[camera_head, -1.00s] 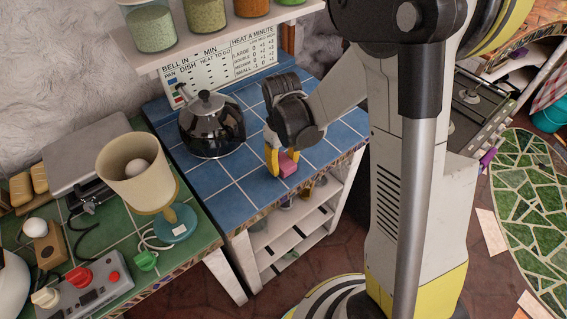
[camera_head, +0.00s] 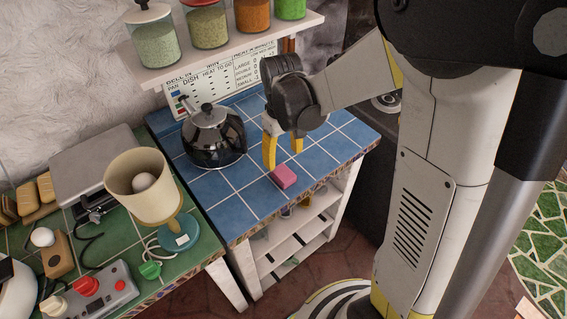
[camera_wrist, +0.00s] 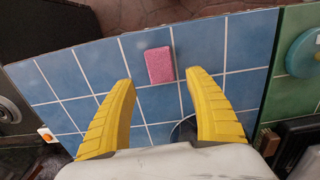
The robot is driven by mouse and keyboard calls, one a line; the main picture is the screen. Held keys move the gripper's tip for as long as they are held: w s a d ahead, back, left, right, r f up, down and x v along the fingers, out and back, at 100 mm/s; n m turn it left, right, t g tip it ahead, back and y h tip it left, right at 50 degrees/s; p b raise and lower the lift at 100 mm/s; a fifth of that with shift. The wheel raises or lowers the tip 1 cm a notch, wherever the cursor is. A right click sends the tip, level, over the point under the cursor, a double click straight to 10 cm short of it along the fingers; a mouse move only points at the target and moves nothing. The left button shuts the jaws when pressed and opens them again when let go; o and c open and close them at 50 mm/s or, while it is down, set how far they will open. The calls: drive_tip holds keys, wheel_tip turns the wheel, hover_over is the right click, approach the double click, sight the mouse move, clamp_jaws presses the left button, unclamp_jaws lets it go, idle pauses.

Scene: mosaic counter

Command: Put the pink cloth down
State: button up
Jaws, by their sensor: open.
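The pink cloth (camera_head: 283,176), a small block-like piece, lies on the blue tiled counter (camera_head: 237,197) near its front edge. It also shows in the wrist view (camera_wrist: 159,65), lying flat on the blue tiles beyond my fingertips. My gripper (camera_head: 283,158) is open and empty, with its yellow fingers apart above the counter, just behind the cloth in the head view. In the wrist view my gripper's two fingers (camera_wrist: 162,76) stand on either side of the cloth's line, clear of it.
A dark kettle (camera_head: 213,138) stands left of my gripper on the blue tiles. A beige lamp (camera_head: 143,187) stands on the green counter at left. A shelf with jars (camera_head: 208,22) hangs above. Blue tiles around the cloth are clear.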

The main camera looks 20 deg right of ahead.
drive_tip(key=s+r+m+t, duration=0.3)
drive_tip(key=s+r+t, duration=0.4)
drive_tip(key=s+r, duration=0.5)
wheel_tip(320, 180, up, 2)
drive_tip(key=shift+s+r+m+p, duration=0.2)
drive_tip(key=shift+s+m+p, duration=0.1)
drive_tip(key=shift+p, duration=0.05)
wheel_tip(320, 180, down, 5)
drive_tip(key=b, duration=0.5)
drive_tip(key=shift+f, duration=0.15)
